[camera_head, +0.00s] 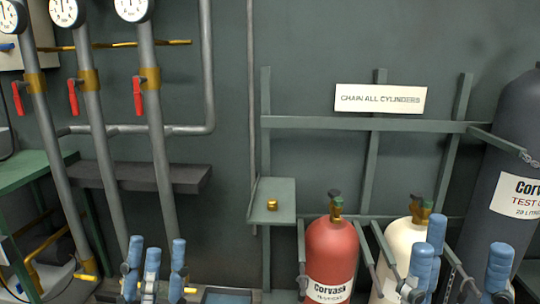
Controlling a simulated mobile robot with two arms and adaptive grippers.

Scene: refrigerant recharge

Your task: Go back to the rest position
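My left gripper (158,258) is at the bottom, left of centre. Its blue-tipped fingers point up and stand apart, with nothing seen between them. My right gripper (465,256) is at the lower right. Its blue-tipped fingers are spread wide and empty, in front of the white cylinder's right side. The lower parts of both grippers are cut off by the picture's edge. A red cylinder (331,250) and a white cylinder (395,256) stand upright in the rack (300,123), both with brass valves on top.
A dark grey cylinder (510,130) stands at the right with a chain by it. A small brass fitting (272,204) sits on a little shelf (262,188). Grey pipes with gauges and red-handled valves (152,81) run down the left, beside a green bench (35,168).

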